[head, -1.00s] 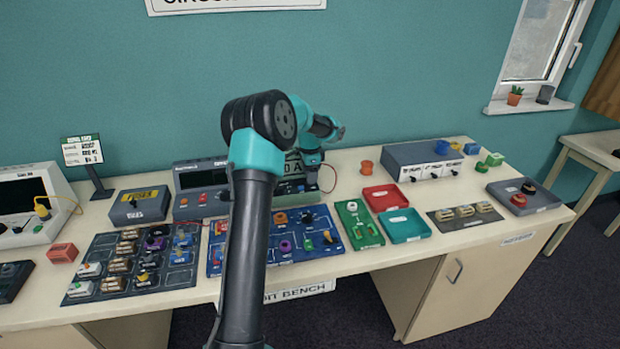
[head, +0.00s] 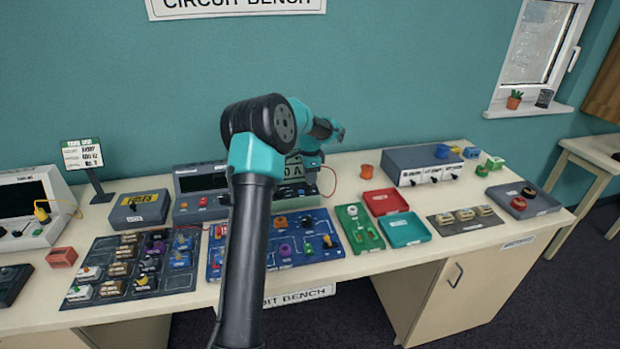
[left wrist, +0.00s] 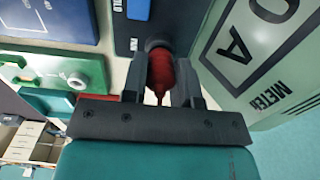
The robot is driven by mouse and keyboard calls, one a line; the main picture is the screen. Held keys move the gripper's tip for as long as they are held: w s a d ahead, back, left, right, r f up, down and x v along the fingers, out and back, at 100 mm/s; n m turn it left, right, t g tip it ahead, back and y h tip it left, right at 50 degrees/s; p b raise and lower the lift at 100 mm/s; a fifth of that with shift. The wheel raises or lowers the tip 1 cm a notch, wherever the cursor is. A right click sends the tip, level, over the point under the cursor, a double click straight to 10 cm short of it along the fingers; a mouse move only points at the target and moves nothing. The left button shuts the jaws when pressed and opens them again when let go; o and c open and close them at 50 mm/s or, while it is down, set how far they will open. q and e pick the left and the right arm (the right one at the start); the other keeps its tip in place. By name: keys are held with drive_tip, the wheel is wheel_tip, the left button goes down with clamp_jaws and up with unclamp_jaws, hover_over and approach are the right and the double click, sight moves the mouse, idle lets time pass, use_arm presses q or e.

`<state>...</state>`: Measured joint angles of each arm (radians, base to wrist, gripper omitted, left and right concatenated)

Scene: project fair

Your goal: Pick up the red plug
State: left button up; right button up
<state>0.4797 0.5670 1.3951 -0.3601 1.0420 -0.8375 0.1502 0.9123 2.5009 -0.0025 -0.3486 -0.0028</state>
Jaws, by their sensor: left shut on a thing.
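The red plug (left wrist: 160,77) shows in the left wrist view between the two dark fingers of my left gripper (left wrist: 161,64). The gripper is shut on it. The plug's far end meets a round grey socket on a dark panel (left wrist: 122,32); I cannot tell whether it is still inserted. A thin lead trails from its near end. My right gripper is not in view.
Below are a blue circuit board (head: 290,250), a green board (head: 358,228), a red tray (head: 385,202) and a teal tray (head: 404,230). A grey box (head: 420,165) stands to the right.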

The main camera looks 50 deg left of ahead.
use_arm(q)
wheel_tip(320, 180, up, 3)
drive_tip(key=shift+f, duration=0.2)
drive_tip(key=shift+s+d+r, duration=0.1)
drive_tip(key=shift+d+r, duration=0.05)
drive_tip(key=shift+r, duration=0.05)
drive_tip(key=s+d+r, duration=0.1)
drive_tip(key=s+d, duration=0.9)
drive_tip(key=d, duration=0.1)
drive_tip(key=shift+s+d+r, duration=0.15)
drive_tip(key=shift+s+d, duration=0.05)
drive_tip(key=shift+d, duration=0.15)
